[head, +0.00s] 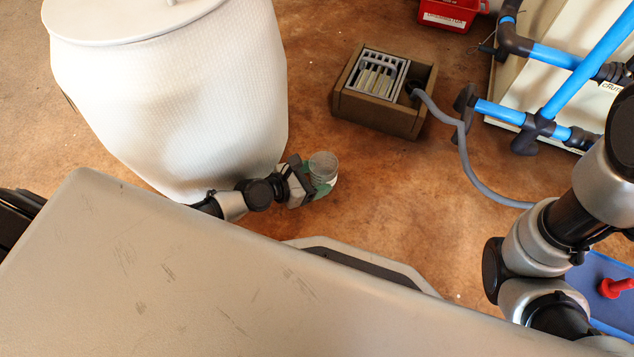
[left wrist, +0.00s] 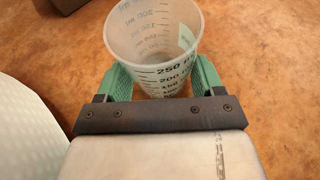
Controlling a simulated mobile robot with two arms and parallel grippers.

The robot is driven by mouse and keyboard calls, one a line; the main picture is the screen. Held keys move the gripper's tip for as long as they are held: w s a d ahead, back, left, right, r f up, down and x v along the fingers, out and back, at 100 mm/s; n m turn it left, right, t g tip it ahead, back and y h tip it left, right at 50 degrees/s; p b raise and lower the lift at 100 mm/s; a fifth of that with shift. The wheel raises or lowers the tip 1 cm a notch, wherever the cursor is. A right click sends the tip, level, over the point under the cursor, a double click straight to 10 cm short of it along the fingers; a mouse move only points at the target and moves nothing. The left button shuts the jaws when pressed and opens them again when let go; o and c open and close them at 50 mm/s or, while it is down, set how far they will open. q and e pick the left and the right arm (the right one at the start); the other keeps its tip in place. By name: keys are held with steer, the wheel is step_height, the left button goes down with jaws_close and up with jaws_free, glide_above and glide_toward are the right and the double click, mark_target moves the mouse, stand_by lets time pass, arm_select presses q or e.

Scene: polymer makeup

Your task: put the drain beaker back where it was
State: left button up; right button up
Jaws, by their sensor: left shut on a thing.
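The drain beaker (head: 323,164) is a clear cup held in my left gripper (head: 318,180), low over the brown floor beside the white basket. In the left wrist view the beaker (left wrist: 155,45) stands upright between the two green fingers of the left gripper (left wrist: 162,82), with black volume marks facing the camera. The fingers are shut around its sides. I cannot tell whether its base touches the floor. My right arm shows at the right edge of the head view, but its gripper is not visible.
A large white lidded basket (head: 170,100) stands left of the beaker. A brown box with a grey slotted grate (head: 378,118) and a grey hose (head: 462,150) lies beyond it. Blue pipes (head: 560,75), a red container (head: 447,14) and a blue surface (head: 605,275) are at right. Floor between is clear.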

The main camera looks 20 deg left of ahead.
arm_select(q)
steer(key=o, duration=1)
steer(key=shift+f, duration=0.1)
steer(key=shift+o, duration=0.2)
steer(key=v, duration=0.7)
steer(key=shift+s+a+r, duration=0.15)
steer(key=shift+a+r, duration=0.05)
steer(key=shift+r, duration=0.05)
